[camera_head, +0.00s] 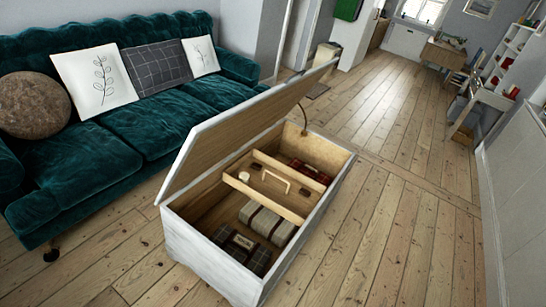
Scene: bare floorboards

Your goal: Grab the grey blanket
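An open wooden chest (207,262) with white-painted sides stands on the floor in the middle of the view, its lid (232,130) raised and leaning toward the sofa. Inside its near part lies a folded grey-beige blanket (266,221) with darker bands. A dark grey checked folded cloth (244,250) lies beside it, nearer to me. I cannot tell for sure which of the two is the grey blanket. A wooden divider piece with a handle (274,180) crosses the chest. My gripper is not in view.
A red checked folded cloth (308,170) lies in the chest's far part. A teal sofa (140,120) with several cushions stands behind the lid at left. Bare floorboards (400,240) lie free to the right, up to a white wall. A desk and chair stand far back.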

